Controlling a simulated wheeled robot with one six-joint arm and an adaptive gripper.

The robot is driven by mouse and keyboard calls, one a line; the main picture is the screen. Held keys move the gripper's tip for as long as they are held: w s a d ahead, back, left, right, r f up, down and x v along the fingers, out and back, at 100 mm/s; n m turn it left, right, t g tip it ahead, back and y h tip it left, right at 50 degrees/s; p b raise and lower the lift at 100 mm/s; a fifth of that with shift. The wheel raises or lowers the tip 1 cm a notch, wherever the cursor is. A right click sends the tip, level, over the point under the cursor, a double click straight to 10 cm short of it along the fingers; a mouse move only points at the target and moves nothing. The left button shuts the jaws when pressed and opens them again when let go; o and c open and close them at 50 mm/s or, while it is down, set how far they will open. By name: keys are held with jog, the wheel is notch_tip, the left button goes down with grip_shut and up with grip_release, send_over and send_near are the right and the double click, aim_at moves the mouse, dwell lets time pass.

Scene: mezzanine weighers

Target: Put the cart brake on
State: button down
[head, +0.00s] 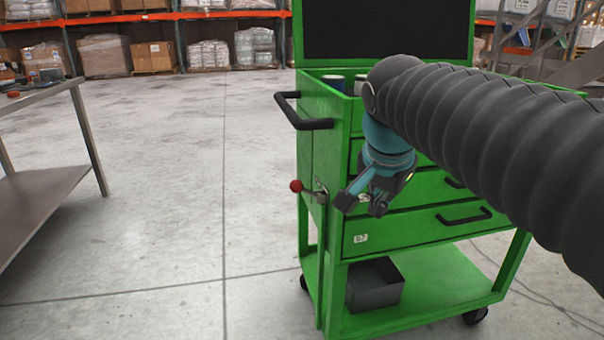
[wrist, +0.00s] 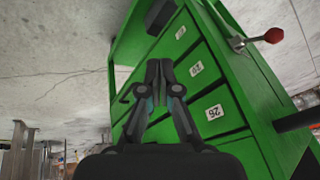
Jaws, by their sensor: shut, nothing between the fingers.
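The green cart (head: 325,160) stands in front of me, with drawers on its front and a black push handle (head: 305,112) on its left side. The brake lever, with a red ball knob (head: 296,186), is mounted low on that left side and points out to the left, close to level. It also shows in the wrist view (wrist: 273,35), at the upper right. My gripper (head: 361,207) is shut and empty, in front of the drawers and to the right of the lever, apart from it. In the wrist view the closed fingertips (wrist: 158,68) are over the drawer fronts.
A steel table (head: 40,190) stands at the left. Orange racks (head: 150,17) with boxes and wrapped goods line the back. The floor between table and cart is clear.

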jog(key=w+a+r+m, duration=0.3)
jog(key=w+a+m, duration=0.2)
jog(key=w+a, duration=0.2)
jog(key=w+a+r+m+h, duration=0.1)
jog(key=w+a+r+m, duration=0.2)
jog(key=w+a+m, duration=0.2)
jog(key=w+a, duration=0.2)
jog(key=w, duration=0.1)
jog(key=shift+r+p, duration=0.35)
jog(key=shift+r, duration=0.05)
jog(key=b, duration=0.1)
send_over(305, 189)
jog(key=s, duration=0.3)
notch_tip(305, 189, down, 11)
jog(key=shift+w+a+f, duration=0.5)
jog(key=shift+f, duration=0.05)
jog(key=shift+a+h, duration=0.1)
jog(key=shift+h, duration=0.2)
